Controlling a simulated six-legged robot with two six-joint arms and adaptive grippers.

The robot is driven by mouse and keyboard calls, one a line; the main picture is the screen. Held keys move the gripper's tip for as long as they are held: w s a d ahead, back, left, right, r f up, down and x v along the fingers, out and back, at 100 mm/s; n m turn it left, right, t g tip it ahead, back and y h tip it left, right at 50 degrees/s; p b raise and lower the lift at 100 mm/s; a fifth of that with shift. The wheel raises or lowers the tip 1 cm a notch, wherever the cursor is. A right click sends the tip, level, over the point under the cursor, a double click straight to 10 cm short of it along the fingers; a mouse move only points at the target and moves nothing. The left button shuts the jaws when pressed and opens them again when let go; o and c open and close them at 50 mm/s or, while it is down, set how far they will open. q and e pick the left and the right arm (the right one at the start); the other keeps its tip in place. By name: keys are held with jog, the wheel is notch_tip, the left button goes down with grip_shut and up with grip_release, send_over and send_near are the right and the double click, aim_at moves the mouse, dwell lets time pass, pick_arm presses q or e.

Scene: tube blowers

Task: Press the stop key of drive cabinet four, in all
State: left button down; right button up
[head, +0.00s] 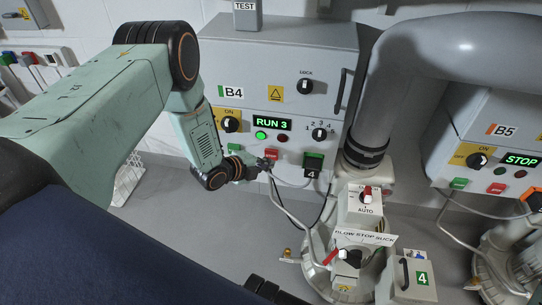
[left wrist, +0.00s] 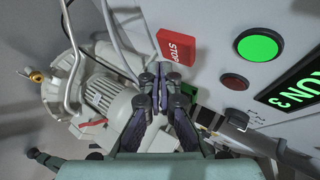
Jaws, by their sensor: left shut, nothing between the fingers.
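Drive cabinet four is the grey cabinet marked B4 (head: 290,75). Its display (head: 271,124) reads RUN 3, and the green lamp (head: 260,136) is lit. The red stop key (head: 272,153) is low on its front; in the left wrist view the key (left wrist: 177,47), lettered STOP, lies just beyond my fingertips. My left gripper (head: 267,166) is shut and empty, close below the key. The fingers also show in the left wrist view (left wrist: 160,76). I cannot tell whether they touch the key.
Cabinet B5 (head: 500,110) at the right reads STOP. A thick grey pipe (head: 385,90) stands between the cabinets. A cable (head: 290,212) hangs near my gripper.

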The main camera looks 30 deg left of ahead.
pick_arm(q)
jog(key=shift+w, duration=0.2)
jog(key=shift+w+a, duration=0.1)
jog(key=shift+w, duration=0.15)
jog(key=shift+w+a, duration=0.1)
jog(key=shift+w, duration=0.3)
dwell(0.9)
jog(key=shift+s+d+p, duration=0.2)
jog(key=shift+s+p, duration=0.15)
jog(key=shift+s, duration=0.45)
jog(key=shift+s, duration=0.1)
jog(key=s+p, duration=0.1)
jog(key=s, duration=0.1)
jog(key=s+d+p, duration=0.1)
jog(key=s+p, duration=0.1)
jog(key=shift+s+d, duration=0.15)
jog(key=shift+s, duration=0.2)
